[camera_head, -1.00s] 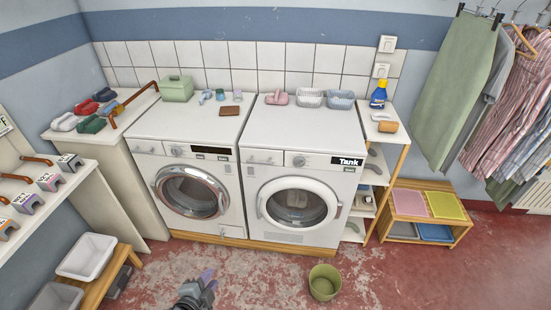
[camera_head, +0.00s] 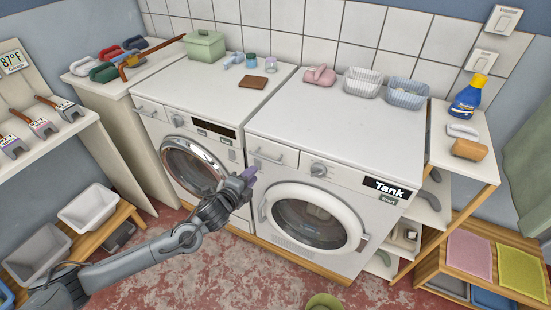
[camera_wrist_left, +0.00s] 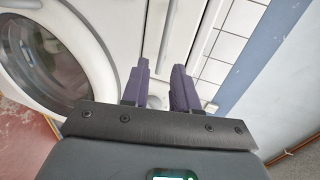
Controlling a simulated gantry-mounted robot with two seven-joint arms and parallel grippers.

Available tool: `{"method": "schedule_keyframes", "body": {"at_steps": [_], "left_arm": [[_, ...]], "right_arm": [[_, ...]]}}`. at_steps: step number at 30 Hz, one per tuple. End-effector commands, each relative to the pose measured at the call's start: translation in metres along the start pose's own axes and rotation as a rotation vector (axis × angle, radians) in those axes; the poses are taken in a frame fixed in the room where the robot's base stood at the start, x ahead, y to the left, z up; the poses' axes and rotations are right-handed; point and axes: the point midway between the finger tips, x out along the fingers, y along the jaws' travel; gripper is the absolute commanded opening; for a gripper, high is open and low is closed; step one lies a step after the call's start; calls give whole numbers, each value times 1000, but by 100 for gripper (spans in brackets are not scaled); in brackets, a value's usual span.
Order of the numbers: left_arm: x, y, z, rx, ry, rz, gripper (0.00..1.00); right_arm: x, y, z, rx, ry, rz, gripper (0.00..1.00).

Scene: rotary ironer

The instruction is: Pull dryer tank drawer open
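The dryer (camera_head: 330,133) is the right-hand white machine, with a round door and a "Tank" label (camera_head: 388,188) at the right of its front panel. Its drawer front (camera_head: 272,155) with a bar handle is at the upper left of that panel and looks closed. My left gripper (camera_head: 248,174), with purple fingers, is just in front of the dryer's upper left front, near and slightly below the handle. In the left wrist view the gripper (camera_wrist_left: 160,78) has its fingers apart with nothing visibly held. Contact with the handle cannot be told. My right gripper is not in view.
The washer (camera_head: 190,100) stands to the left, with a green box (camera_head: 205,45) on top. A shelf unit (camera_head: 462,178) with a blue bottle (camera_head: 468,97) stands close on the right. A green bucket (camera_head: 323,301) is on the floor in front.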

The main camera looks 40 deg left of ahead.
Motion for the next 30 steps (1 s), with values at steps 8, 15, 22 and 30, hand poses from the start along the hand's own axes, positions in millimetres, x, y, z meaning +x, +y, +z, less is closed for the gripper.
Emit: {"method": "schedule_keyframes", "body": {"at_steps": [8, 15, 22, 30], "left_arm": [[15, -7, 3, 11, -2, -39, 29], [42, -10, 2, 9, -2, -40, 29], [80, -11, 3, 8, -3, -40, 29], [110, -11, 3, 9, -2, -39, 29]], "right_arm": [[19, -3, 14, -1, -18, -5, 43], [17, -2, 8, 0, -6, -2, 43], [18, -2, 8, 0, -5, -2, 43], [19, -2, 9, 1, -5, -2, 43]]}}
